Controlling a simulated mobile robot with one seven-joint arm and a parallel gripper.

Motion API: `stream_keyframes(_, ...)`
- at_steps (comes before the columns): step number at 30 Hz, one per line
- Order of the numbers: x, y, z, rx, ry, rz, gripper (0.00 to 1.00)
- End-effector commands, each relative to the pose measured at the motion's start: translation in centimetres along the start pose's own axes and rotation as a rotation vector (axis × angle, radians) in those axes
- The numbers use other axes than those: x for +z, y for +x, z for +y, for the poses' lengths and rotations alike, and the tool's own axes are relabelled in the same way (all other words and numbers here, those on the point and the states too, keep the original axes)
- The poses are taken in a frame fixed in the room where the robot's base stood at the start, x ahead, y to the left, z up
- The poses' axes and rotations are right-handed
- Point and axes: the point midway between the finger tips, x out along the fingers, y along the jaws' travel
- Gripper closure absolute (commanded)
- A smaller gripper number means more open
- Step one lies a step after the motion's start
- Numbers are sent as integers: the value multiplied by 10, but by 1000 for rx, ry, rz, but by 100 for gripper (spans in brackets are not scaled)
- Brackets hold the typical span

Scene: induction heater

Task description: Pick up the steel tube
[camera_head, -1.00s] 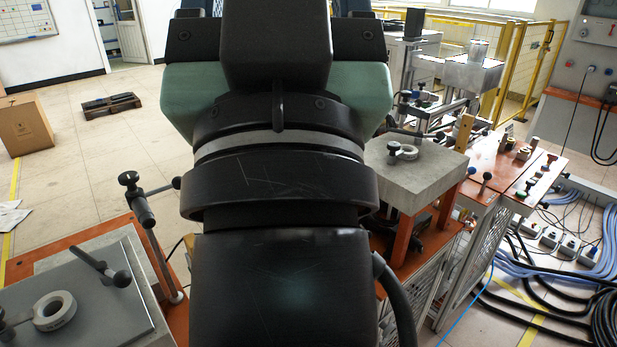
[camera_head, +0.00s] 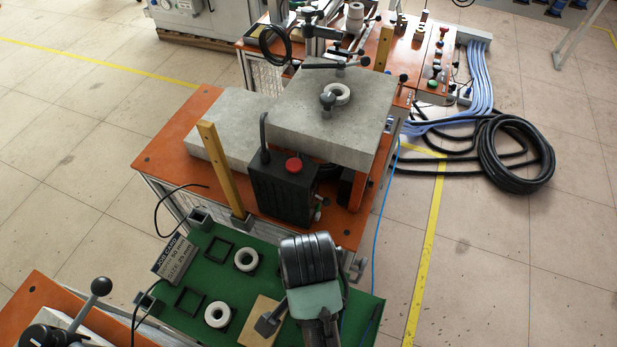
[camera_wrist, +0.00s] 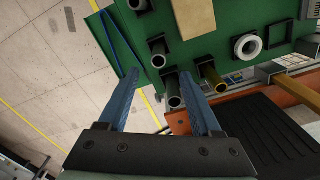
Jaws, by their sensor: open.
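In the wrist view, my gripper (camera_wrist: 160,74) is open, with its two blue fingers apart and nothing held between them. A grey metal tube (camera_wrist: 174,90) stands end-on in the gap between the fingertips, nearer the right one. Another grey tube (camera_wrist: 158,53) stands just beyond it, and a brass-coloured tube (camera_wrist: 210,75) is to the right. I cannot tell for certain which grey tube is the steel one. In the head view, my arm hides the tubes and my fingers at the lower middle.
The green board (camera_head: 205,262) carries white rings (camera_head: 246,260), square frames and a tan plate (camera_head: 262,322).

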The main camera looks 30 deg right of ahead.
Motion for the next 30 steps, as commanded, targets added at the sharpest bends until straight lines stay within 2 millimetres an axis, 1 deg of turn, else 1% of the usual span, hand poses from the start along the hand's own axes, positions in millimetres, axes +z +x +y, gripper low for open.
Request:
stream_keyframes(1, 1, 13, 1, 4, 1, -3, 34)
stream_keyframes(2, 1, 19, 1, 5, 0, -3, 34)
stream_keyframes(6, 1, 43, 1, 3, -2, -2, 34)
stream_keyframes(9, 0, 57, 0, -1, -2, 0, 34)
stream_keyframes(17, 0, 76, 1, -1, -2, 0, 34)
stream_keyframes(24, 1, 110, 3, -2, -4, 1, 34)
stream_keyframes(27, 1, 117, 2, -3, -4, 2, 34)
stream_keyframes(30, 0, 119, 2, -5, -4, 3, 34)
